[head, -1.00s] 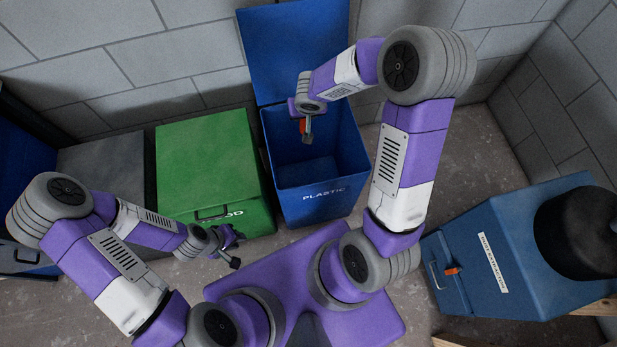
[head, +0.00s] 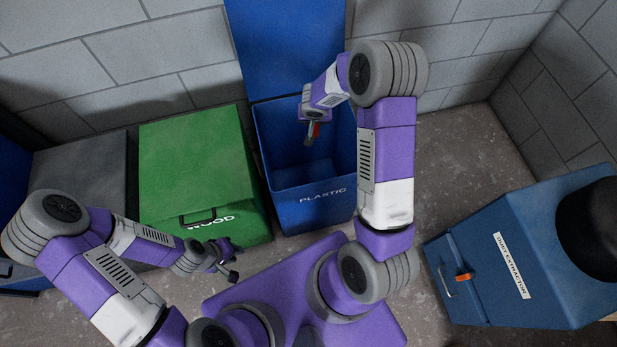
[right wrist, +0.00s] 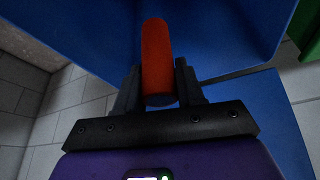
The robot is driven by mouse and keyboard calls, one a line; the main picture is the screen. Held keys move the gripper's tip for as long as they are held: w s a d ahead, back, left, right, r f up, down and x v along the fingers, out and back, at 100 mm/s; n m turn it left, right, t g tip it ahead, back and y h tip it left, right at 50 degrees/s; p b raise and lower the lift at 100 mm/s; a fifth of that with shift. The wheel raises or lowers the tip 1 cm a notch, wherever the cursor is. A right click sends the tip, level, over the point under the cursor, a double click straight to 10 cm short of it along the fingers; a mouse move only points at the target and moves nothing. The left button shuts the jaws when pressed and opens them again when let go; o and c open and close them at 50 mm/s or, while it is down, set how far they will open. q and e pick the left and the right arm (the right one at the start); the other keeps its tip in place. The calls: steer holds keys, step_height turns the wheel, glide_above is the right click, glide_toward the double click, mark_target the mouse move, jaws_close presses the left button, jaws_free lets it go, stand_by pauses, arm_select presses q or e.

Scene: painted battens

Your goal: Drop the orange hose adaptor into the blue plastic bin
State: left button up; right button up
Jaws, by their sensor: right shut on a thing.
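The blue plastic bin (head: 330,199) stands with its lid raised against the wall and its inside open to view. My right gripper (head: 312,136) is over the bin's opening, pointing down. It is shut on the orange hose adaptor (right wrist: 157,55), which sits upright between the two fingers in the right wrist view. In the head view the adaptor (head: 316,130) is a small orange-red patch partly hidden by the gripper. My left gripper (head: 232,262) is empty in front of the green bin; its fingers look apart.
The green wood bin (head: 190,160) is closed and stands left of the blue bin, with a grey bin (head: 80,185) farther left. A blue dust extractor (head: 520,260) stands at the right. Bare floor lies between the bins and the extractor.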

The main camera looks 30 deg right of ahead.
steer(key=shift+f, duration=0.25)
steer(key=o, duration=1.1)
steer(key=p+v, duration=0.1)
steer(key=v, duration=0.6)
steer(key=shift+r+p, duration=0.25)
steer(key=shift+p, duration=0.15)
steer(key=shift+s, duration=0.1)
